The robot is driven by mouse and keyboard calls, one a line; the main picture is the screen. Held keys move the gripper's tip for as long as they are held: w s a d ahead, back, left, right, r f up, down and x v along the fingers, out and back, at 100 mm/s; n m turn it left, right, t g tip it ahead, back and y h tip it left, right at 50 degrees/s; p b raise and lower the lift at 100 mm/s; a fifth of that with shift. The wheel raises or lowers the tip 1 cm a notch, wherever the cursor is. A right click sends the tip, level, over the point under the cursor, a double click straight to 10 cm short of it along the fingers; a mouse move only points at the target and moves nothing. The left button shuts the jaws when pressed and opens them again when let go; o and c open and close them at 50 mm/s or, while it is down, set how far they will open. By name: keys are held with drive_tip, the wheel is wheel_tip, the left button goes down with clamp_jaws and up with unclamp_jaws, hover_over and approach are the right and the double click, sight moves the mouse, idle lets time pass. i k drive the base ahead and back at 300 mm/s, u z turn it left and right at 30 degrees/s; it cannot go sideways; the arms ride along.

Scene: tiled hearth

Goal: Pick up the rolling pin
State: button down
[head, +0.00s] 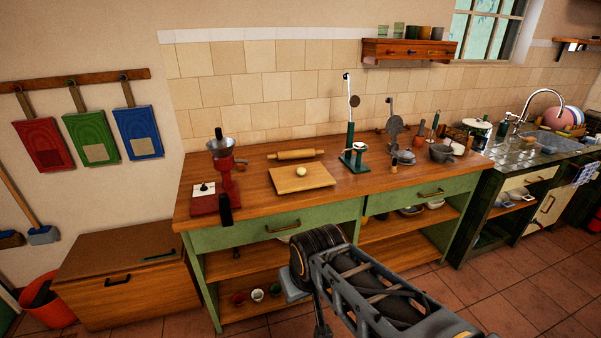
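The rolling pin (296,154) is light wood with a handle at each end. It lies roughly left to right on the wooden worktop (350,185), behind a pale cutting board (318,183). A small round, pale lump, perhaps dough (301,171), sits on the board. Nothing covers the pin. My dark arm shows at the bottom centre, in front of the counter and well short of the pin. My gripper cannot be made out in this view.
A red grinder (224,175) stands left of the board, and a green stand with a tall rod (352,155) stands right of it. Pots and utensils crowd the counter's right end. A wooden chest (127,279) stands on the floor at left.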

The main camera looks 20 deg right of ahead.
sight(303, 153)
drive_tip(key=z, duration=0.3)
drive_tip(key=i, duration=0.3)
drive_tip(key=z, duration=0.75)
drive_tip(key=i, duration=1.55)
drive_tip(key=u, duration=0.85)
